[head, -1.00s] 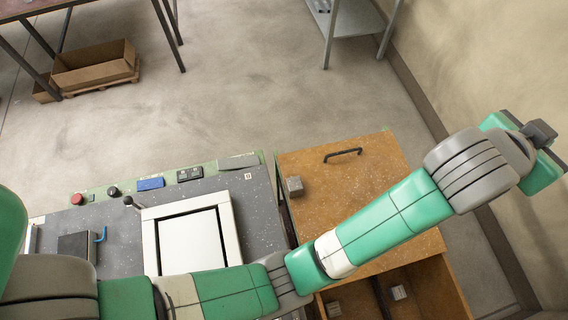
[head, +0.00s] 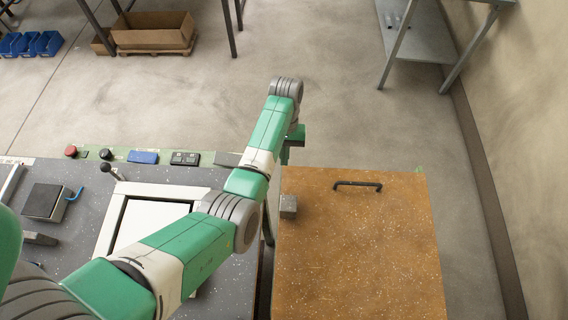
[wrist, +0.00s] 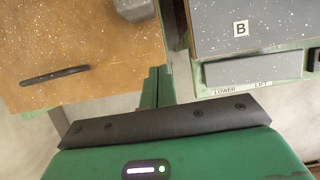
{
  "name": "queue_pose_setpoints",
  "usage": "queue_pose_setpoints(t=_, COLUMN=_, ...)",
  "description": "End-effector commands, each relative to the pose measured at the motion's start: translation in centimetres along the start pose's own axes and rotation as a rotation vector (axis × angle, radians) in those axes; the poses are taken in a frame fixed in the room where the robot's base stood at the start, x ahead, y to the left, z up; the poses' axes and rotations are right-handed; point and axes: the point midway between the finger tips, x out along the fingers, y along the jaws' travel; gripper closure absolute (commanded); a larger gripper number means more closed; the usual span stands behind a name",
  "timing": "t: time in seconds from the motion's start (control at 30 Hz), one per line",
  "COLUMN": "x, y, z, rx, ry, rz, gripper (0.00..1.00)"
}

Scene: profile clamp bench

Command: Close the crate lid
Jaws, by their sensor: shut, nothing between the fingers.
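The crate lid (head: 360,245) is a speckled brown panel on the right in the head view, with a black bar handle (head: 357,184) near its far edge. It fills the view down to the bottom edge, so its near end and the crate below are out of sight. The lid (wrist: 110,40) and handle (wrist: 55,76) also show at upper left in the wrist view. My gripper (head: 290,148) is by the lid's far left corner, left of the handle. In the wrist view its green fingers (wrist: 155,86) are shut and empty, apart from the handle.
A grey block (head: 288,206) sits at the lid's left edge. The grey bench (head: 82,174) with a white frame and buttons is left of it, across a narrow gap. The right wall and a metal shelf (head: 425,35) bound open floor behind.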

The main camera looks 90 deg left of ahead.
Motion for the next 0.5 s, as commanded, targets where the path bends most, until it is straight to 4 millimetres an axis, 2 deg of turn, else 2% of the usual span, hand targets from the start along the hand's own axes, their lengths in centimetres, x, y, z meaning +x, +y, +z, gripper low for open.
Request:
queue_pose_setpoints(t=0.03, x=1.2, y=0.0, z=0.0, rx=0.001, ry=-0.004, rz=-0.002, gripper=1.0)
queue_pose_setpoints(t=0.4, x=9.1, y=0.0, z=0.0, rx=0.001, ry=-0.001, rz=-0.001, gripper=1.0)
queue_pose_setpoints(t=0.5, x=9.4, y=0.0, z=1.8, rx=0.003, ry=0.001, rz=-0.003, gripper=1.0)
